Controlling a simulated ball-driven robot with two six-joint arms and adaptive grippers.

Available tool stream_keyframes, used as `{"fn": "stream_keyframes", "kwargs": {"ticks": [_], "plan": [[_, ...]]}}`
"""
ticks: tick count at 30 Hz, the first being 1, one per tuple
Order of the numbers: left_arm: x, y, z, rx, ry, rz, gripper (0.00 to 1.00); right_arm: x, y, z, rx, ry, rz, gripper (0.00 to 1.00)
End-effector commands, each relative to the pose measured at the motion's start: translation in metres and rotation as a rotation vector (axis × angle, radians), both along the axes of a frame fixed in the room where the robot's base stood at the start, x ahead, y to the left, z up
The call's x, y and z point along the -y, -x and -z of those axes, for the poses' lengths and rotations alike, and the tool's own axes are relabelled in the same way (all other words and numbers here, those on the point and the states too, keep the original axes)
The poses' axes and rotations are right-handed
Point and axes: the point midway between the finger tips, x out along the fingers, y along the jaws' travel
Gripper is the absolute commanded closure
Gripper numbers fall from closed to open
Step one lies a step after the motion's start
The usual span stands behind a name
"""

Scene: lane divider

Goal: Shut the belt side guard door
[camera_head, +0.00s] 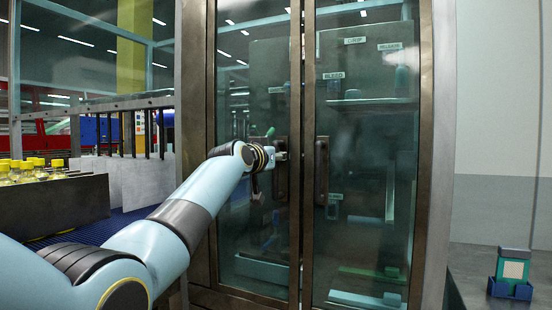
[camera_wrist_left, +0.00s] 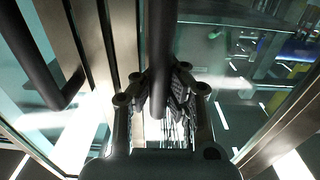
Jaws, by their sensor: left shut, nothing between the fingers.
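The guard has two glass door leaves in dark metal frames. The left door leaf (camera_head: 250,70) and the right door leaf (camera_head: 368,120) stand side by side; I cannot tell whether a small gap is left between them. My left gripper (camera_head: 281,156) is at the upper part of the left leaf's dark handle (camera_head: 281,184). The right leaf has its own handle (camera_head: 321,172). In the left wrist view the near handle (camera_wrist_left: 160,50) runs down in front of my left gripper (camera_wrist_left: 160,95), which is shut with nothing held. Contact with the handle is unclear. My right gripper is out of view.
At the left, several yellow-capped bottles (camera_head: 30,168) stand behind a dark rail (camera_head: 60,205) beside a blue belt (camera_head: 120,222). At the right, a small green-and-blue item (camera_head: 512,272) sits on a grey counter (camera_head: 470,262). Labelled fittings show behind the glass.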

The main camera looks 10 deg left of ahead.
Motion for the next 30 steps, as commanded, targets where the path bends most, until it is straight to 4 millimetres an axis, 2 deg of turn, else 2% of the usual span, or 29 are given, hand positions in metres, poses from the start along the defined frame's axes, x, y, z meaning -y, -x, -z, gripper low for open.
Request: {"fn": "stream_keyframes", "kwargs": {"ticks": [1,11,20,30], "plan": [[0.0033,0.0002,-0.012,0.021,0.009,0.004,1.0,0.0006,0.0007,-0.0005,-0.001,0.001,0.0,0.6],[0.0027,0.0001,-0.0157,0.028,0.01,0.002,1.0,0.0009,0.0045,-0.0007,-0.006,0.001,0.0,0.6],[0.0009,0.0,-0.0158,0.028,0.007,0.0,0.61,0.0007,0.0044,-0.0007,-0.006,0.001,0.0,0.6],[-0.0015,-0.0002,-0.0155,0.028,0.003,-0.004,0.6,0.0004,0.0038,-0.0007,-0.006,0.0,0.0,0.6]]}}
